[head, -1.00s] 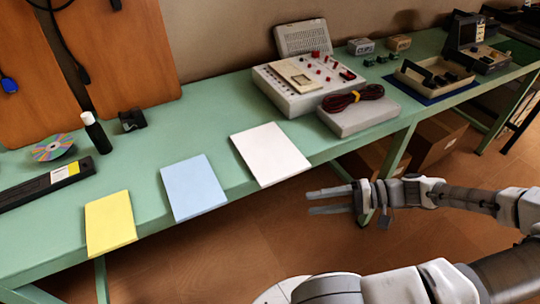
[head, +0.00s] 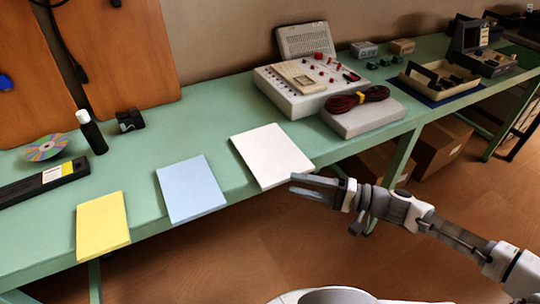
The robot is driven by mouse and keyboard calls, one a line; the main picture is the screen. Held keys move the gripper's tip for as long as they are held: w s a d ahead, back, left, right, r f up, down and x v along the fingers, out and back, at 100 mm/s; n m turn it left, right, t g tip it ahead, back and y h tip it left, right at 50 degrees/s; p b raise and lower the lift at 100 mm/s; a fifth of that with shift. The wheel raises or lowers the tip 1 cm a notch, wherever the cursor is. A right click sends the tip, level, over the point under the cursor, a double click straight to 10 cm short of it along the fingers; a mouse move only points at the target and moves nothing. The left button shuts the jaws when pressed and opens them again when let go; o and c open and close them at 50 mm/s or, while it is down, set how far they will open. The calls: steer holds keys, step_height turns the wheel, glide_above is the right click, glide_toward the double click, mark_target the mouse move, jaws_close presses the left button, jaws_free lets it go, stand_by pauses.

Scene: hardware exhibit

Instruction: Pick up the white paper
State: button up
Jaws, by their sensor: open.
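The white paper (head: 268,153) lies flat on the green table (head: 140,168), its near edge at the table's front edge. The blue paper (head: 191,188) and the yellow paper (head: 103,225) lie to its left along the same edge. My gripper (head: 293,184) is open and empty. It points left, and in the picture its fingertips appear just below the white paper's near right corner. I cannot tell its exact height or gap to the paper.
A grey box with red knobs (head: 290,95) and a flat grey case (head: 360,120) with a coiled cable (head: 357,99) stand behind and right of the paper. A black bottle (head: 92,134) and a disc (head: 46,147) are at left. Cardboard boxes (head: 441,142) sit under the table.

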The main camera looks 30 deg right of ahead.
mark_target(282, 182)
steer(key=shift+b+x, duration=0.95)
steer(key=shift+x, duration=2.25)
steer(key=shift+s, duration=0.1)
jaws_close()
